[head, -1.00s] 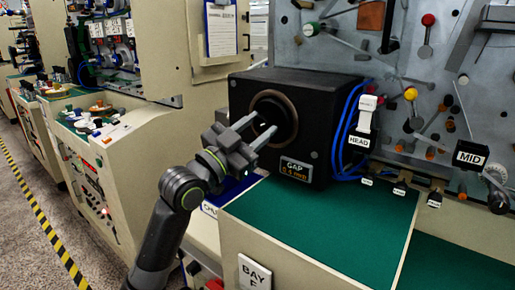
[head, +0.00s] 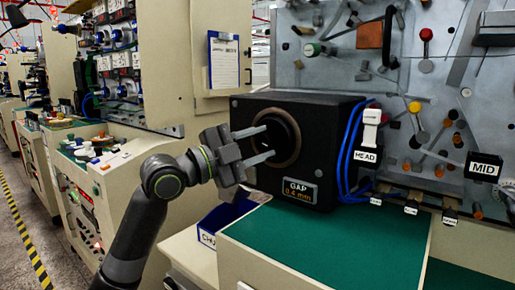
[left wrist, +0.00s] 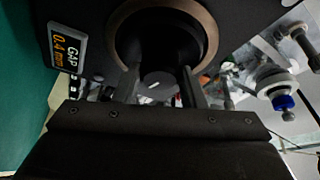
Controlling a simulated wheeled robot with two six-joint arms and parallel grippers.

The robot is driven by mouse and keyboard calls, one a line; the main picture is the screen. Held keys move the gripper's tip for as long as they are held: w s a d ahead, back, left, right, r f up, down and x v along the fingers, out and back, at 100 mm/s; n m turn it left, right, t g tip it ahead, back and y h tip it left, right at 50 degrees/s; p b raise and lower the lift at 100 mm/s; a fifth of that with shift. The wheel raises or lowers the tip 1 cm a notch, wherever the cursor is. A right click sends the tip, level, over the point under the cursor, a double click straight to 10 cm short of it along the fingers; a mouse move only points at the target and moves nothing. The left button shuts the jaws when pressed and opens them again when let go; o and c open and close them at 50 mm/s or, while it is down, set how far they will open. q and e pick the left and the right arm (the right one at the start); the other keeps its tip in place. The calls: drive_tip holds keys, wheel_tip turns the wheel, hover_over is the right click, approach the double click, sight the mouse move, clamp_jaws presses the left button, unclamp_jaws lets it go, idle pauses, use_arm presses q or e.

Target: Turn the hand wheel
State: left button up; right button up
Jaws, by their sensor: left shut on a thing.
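A black box (head: 338,118) on the bench has a round opening ringed in bronze (head: 297,150), with a dark round part (head: 283,133) inside that appears to be the hand wheel. In the left wrist view this dark part (left wrist: 158,84) sits between my two fingers. My left gripper (head: 266,144) reaches in from the left at the ring's front and is shut on the dark part. The exact contact is in shadow. A label on the box reads "GAP 0.4 mm" (head: 299,190). My right gripper is not in view.
Blue cables (head: 346,150) hang at the box's right side, beside a white HEAD tag (head: 367,156). A green bench top (head: 330,240) lies clear in front. A blue bin (head: 225,215) sits below my left gripper. A metal panel with several knobs (head: 426,35) stands behind.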

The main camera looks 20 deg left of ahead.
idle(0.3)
use_arm(q)
drive_tip(key=o, duration=1)
drive_tip(key=shift+a, duration=0.1)
